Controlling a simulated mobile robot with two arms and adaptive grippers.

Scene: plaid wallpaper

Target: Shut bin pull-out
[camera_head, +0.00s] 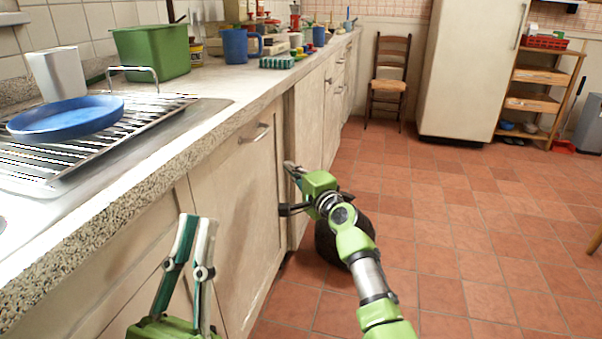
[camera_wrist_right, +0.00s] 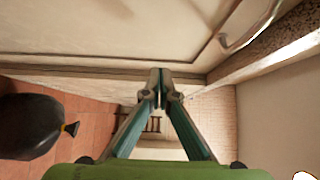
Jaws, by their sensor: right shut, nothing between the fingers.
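A cream cabinet front (camera_head: 240,190) with a metal handle (camera_head: 255,133) stands under the counter; I take it to be the bin pull-out's front, but cannot tell how far out it is. The panel (camera_wrist_right: 110,35) and handle (camera_wrist_right: 250,25) also show in the right wrist view. My right gripper (camera_head: 289,168) is shut and empty at the panel's far edge; in its wrist view the fingertips (camera_wrist_right: 161,75) are close to that edge, contact unclear. My left gripper (camera_head: 198,220) appears shut and empty, in front of the cabinet at the lower left.
A black rounded object (camera_head: 328,245), also in the wrist view (camera_wrist_right: 28,125), is low beside my right arm. The counter (camera_head: 215,120) holds a blue plate (camera_head: 65,118) and green tub (camera_head: 150,55). A chair (camera_head: 388,80) stands farther back.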

